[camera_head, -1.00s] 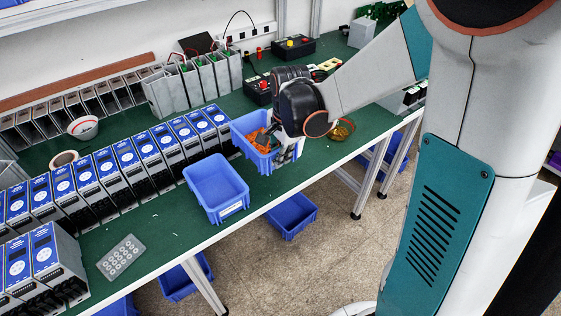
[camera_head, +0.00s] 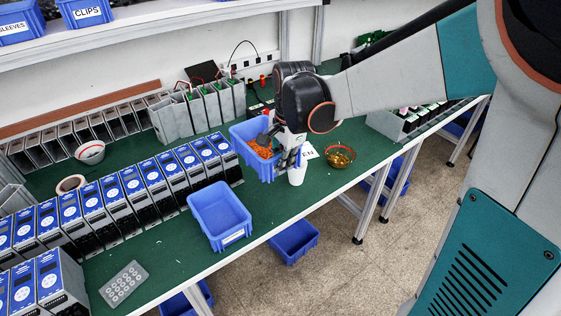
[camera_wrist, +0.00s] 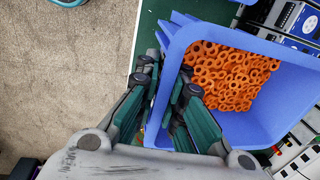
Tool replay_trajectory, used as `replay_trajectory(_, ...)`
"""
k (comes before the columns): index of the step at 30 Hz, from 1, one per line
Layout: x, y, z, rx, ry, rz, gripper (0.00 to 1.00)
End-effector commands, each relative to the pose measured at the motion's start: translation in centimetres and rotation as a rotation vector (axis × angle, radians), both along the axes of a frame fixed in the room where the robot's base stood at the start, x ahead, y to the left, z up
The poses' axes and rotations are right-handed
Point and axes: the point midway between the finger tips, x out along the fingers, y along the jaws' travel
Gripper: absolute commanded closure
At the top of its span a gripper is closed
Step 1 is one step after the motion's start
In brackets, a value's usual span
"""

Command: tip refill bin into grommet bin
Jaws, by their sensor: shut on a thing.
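The refill bin is a blue bin (camera_head: 240,133) holding many orange ring-shaped grommets (camera_head: 262,149). My gripper (camera_head: 273,138) is shut on its right wall in the head view. The bin looks raised above the bench, only slightly tilted if at all. The other blue bin (camera_head: 219,212), which I take as the grommet bin, stands at the bench's front edge, left of and nearer than the held bin. It looks empty, with a white label in front.
A row of blue-and-grey drive units (camera_head: 133,188) stands left of the bins. A grey button pad (camera_head: 123,284) lies at front left.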

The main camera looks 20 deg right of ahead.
Motion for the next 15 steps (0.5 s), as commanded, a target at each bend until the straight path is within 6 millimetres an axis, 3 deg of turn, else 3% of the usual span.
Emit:
replay_trajectory(9, 0.1, 0.0, 0.2, -0.002, 0.002, 0.022, 1.0)
replay_trajectory(15, 0.4, 0.3, -1.4, -0.009, 0.012, 0.193, 1.0)
